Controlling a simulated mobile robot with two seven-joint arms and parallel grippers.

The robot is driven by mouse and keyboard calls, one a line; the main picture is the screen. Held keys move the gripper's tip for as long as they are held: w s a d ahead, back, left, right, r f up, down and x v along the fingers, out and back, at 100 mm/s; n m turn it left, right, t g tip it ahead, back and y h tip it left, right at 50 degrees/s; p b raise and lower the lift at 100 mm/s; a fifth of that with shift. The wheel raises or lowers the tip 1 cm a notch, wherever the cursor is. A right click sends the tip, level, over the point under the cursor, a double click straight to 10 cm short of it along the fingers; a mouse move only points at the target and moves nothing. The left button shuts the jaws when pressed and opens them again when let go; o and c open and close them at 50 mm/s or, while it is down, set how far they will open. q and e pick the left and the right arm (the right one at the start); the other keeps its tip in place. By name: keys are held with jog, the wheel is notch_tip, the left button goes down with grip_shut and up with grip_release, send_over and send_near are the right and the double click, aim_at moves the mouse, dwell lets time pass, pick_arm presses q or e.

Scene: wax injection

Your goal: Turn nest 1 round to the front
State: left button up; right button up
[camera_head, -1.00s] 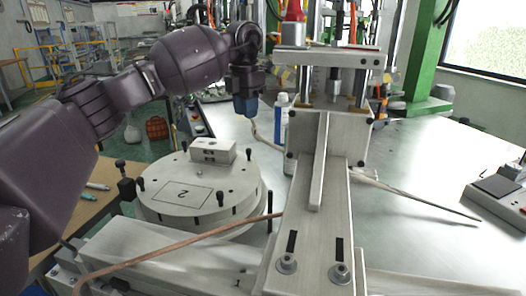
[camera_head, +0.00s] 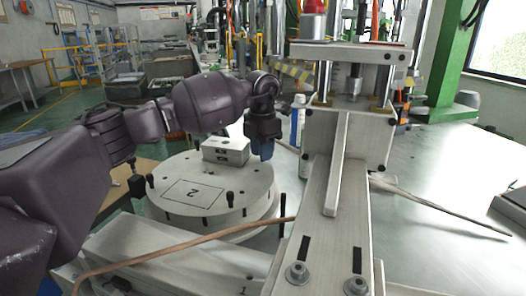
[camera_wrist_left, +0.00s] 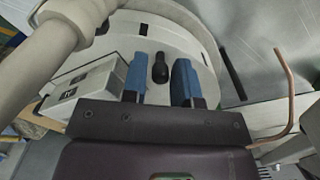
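The round pale turntable (camera_head: 205,212) stands left of the press, with a framed "2" (camera_head: 193,191) on its near side. No nest 1 mark is readable on the turntable. A light mould block (camera_head: 226,151) sits toward its far side and also shows in the left wrist view (camera_wrist_left: 85,88). Black pegs stand around the rim. My left gripper (camera_head: 263,150) is low at the turntable's far right side. In the left wrist view, its blue fingers (camera_wrist_left: 160,82) are apart, with a black peg (camera_wrist_left: 160,67) between them and gaps on both sides. My right gripper is not in view.
The metal press (camera_head: 345,130) stands close to the right of my left gripper. The steel table (camera_head: 440,180) is largely clear at the right.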

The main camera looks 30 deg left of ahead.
pick_arm(q)
grip_shut()
jog(key=shift+a, duration=0.1)
dwell(0.4)
